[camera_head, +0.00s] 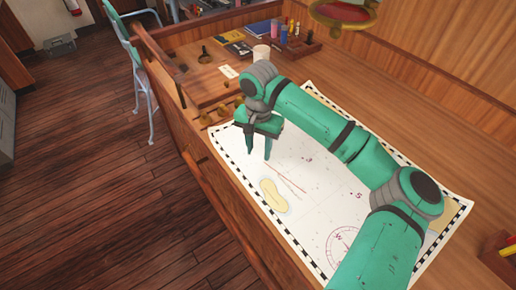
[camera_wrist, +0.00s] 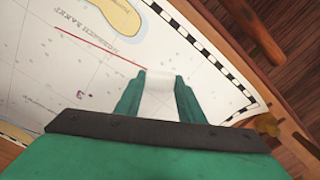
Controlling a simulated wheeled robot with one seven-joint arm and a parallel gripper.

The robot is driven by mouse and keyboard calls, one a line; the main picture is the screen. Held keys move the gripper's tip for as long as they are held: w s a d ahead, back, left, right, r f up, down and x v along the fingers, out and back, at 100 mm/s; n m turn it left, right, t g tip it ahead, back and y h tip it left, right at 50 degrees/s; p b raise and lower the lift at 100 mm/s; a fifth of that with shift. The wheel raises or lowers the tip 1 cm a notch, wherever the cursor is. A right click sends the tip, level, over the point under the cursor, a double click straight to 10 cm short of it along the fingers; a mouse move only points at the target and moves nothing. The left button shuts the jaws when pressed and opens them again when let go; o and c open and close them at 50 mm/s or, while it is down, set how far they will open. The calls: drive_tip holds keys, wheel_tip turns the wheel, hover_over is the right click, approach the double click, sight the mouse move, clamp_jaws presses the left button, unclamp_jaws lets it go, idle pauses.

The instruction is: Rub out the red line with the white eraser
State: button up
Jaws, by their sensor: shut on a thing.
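The red line (camera_head: 292,180) runs slantwise across the sea chart (camera_head: 322,207) on the desk. In the wrist view the red line (camera_wrist: 100,48) is thin, with faint lettering beside it, and its right end lies by my fingertips. My gripper (camera_head: 259,152) points down over the chart's upper left part, just past the line's upper end. In the wrist view my gripper (camera_wrist: 162,80) is shut on the white eraser (camera_wrist: 159,98), which shows between the two green fingers. Whether the eraser touches the paper I cannot tell. In the head view the eraser is not clearly seen.
A yellow island (camera_head: 273,196) is printed left of the line. A raised wooden edge (camera_head: 205,165) bounds the desk's left side. The chart around the line is clear.

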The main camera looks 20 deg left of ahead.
drive_tip(key=shift+f, duration=0.45)
idle(4.1)
drive_tip(key=shift+d, duration=0.1)
idle(0.9)
drive_tip(key=shift+s+d, duration=0.25)
drive_tip(key=shift+d, duration=0.25)
drive_tip(key=shift+s+d, duration=0.25)
drive_tip(key=shift+d, duration=0.2)
drive_tip(key=shift+d, duration=0.15)
drive_tip(key=shift+s+d, duration=0.25)
drive_tip(key=shift+d, duration=0.25)
drive_tip(key=shift+s+d, duration=0.25)
drive_tip(key=shift+d, duration=0.2)
drive_tip(key=shift+s+d, duration=0.25)
drive_tip(key=shift+d, duration=0.3)
drive_tip(key=shift+s+d, duration=0.2)
drive_tip(key=shift+d, duration=0.3)
